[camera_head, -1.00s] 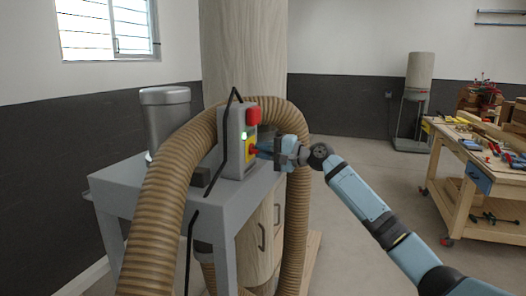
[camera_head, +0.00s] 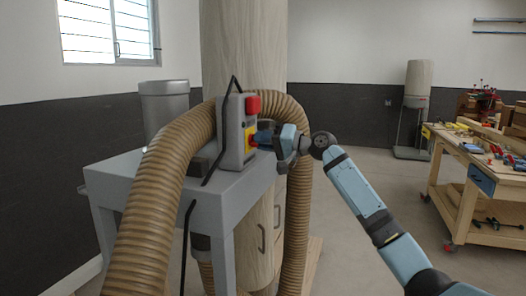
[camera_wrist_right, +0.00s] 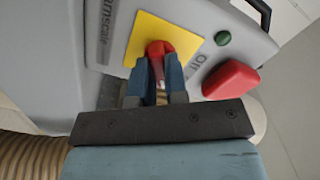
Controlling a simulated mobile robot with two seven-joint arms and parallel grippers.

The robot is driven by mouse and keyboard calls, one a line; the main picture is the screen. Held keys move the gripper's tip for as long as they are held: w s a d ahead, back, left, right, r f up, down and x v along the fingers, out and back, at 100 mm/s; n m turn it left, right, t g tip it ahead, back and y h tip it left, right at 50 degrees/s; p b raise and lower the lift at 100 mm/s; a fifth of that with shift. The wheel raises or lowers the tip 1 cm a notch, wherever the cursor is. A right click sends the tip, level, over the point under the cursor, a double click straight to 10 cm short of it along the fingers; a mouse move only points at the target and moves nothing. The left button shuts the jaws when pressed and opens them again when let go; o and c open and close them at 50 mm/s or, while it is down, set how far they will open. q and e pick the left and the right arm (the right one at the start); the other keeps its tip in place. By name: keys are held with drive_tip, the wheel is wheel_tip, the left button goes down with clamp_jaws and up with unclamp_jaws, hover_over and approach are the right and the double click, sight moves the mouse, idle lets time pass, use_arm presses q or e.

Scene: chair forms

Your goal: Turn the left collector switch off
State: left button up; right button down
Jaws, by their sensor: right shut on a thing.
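The grey switch box (camera_head: 232,130) stands upright on the grey stand, with a yellow plate (camera_head: 250,137) and a red block (camera_head: 253,104) on it. In the right wrist view a red knob (camera_wrist_right: 158,48) sits on the yellow plate (camera_wrist_right: 185,35). A dark green, unlit indicator (camera_wrist_right: 222,38) and the larger red block (camera_wrist_right: 231,79) are to its right. My right gripper (camera_head: 257,138) reaches the box from the right. Its two blue fingers (camera_wrist_right: 157,72) are shut on the red knob, partly hiding it. My left gripper is not in view.
A thick ribbed brown hose (camera_head: 160,200) loops around the box over the grey stand (camera_head: 120,170). A tall wooden cylinder (camera_head: 243,50) stands behind. A workbench (camera_head: 470,185) with tools and another collector (camera_head: 417,85) are at the right. The floor between is clear.

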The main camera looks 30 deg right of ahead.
use_arm(q)
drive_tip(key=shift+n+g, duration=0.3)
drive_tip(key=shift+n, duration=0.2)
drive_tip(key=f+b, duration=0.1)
drive_tip(key=b, duration=0.1)
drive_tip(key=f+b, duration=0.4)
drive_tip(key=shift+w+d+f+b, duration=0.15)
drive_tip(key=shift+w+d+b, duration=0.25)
use_arm(e)
drive_tip(key=n, duration=1.1)
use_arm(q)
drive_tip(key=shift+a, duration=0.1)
use_arm(e)
drive_tip(key=c, duration=1.2)
unclamp_jaws()
drive_tip(key=shift+c, duration=0.2)
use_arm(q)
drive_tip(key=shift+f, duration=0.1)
use_arm(e)
drive_tip(key=shift+o, duration=0.5)
drive_tip(key=shift+s+d, duration=0.1)
